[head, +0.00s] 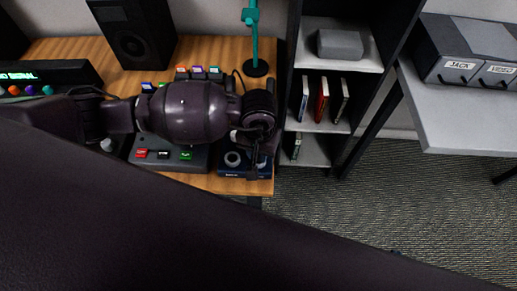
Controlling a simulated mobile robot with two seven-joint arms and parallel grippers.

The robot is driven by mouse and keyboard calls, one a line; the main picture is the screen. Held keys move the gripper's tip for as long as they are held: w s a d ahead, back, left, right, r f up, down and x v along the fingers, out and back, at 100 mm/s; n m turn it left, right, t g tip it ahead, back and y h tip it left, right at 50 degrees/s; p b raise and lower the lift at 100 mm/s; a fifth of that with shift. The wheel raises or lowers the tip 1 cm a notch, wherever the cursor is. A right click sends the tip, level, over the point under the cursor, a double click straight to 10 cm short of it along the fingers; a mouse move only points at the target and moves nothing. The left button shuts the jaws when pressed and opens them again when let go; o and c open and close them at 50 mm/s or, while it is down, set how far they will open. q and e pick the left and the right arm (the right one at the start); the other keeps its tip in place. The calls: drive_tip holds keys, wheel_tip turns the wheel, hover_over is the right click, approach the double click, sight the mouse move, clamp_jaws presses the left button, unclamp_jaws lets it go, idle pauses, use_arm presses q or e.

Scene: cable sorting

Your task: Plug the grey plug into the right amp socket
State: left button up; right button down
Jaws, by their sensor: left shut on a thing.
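My left gripper (262,148) is at the right end of the desk, over a dark blue box with a round dial (233,158). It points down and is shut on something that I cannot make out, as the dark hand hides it. I cannot pick out the grey plug. No socket marked as the right amp socket can be read. My left forearm crosses the desk and covers much of it. My right gripper is not in view.
A grey panel with coloured labelled switches (197,158) lies under my forearm. A black speaker (133,35), a teal lamp stand (252,40) and a shelf with books (322,100) stand behind. A side table (460,128) holds JACK and VIDEO bins (452,66).

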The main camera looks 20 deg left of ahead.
use_arm(q)
drive_tip(key=shift+f, duration=0.1)
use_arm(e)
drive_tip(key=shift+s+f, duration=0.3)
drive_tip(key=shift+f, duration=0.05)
